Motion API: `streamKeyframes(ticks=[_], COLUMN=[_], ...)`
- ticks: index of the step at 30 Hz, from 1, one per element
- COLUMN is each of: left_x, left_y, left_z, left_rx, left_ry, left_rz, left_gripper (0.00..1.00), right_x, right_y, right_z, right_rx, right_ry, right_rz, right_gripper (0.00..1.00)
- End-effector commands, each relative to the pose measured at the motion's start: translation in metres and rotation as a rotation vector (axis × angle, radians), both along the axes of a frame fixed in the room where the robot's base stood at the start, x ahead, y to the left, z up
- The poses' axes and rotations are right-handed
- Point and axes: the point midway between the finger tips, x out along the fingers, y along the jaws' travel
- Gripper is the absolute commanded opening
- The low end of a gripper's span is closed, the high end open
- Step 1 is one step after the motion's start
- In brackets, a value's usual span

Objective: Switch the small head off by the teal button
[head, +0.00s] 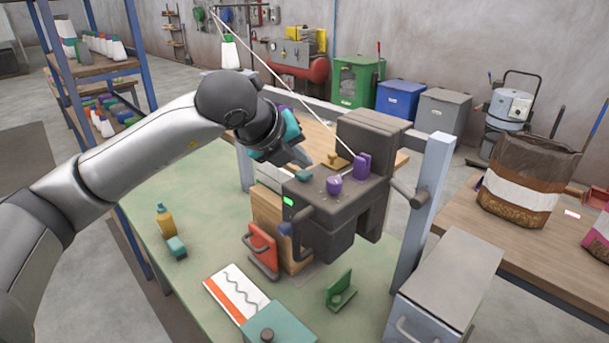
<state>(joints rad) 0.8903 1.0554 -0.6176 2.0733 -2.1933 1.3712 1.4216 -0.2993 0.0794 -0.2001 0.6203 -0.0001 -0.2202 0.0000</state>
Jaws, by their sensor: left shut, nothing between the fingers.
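The small head (322,225) is a dark grey machine block above the green bench, with a lit green indicator (289,202) on its front. A teal button (304,175) sits on its top face, near the left edge. A purple knob (334,185), a purple lever (362,166) and a mustard knob (335,160) are on the same top. My left gripper (301,158) is shut and empty, its fingertips just above and behind the teal button in the picture. I cannot tell whether they touch it. My right gripper is not in view.
A pale upright post (425,205) stands right of the head. A thin cord runs down to the purple lever. A grey box (450,275) is at front right.

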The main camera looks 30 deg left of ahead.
Motion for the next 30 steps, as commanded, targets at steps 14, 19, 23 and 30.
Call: streamKeyframes(ticks=[14,19,23,30], left_x=[0.0002,0.0001,0.0002,0.0002], left_y=[0.0001,0.0,0.0,0.0], left_z=[-0.0007,-0.0023,-0.0034,-0.0056], left_rx=[0.0,0.0,0.0,0.0], left_ry=[-0.001,-0.001,-0.001,-0.001], left_rz=[0.0,0.0,0.0,0.0], left_gripper=[0.0,0.0,0.0,0.0], right_x=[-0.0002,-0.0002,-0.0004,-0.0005], right_y=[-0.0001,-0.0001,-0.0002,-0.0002], right_z=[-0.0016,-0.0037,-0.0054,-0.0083], right_rx=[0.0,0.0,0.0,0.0], right_ry=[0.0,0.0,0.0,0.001], right_rz=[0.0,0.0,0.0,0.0], right_gripper=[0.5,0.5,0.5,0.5])
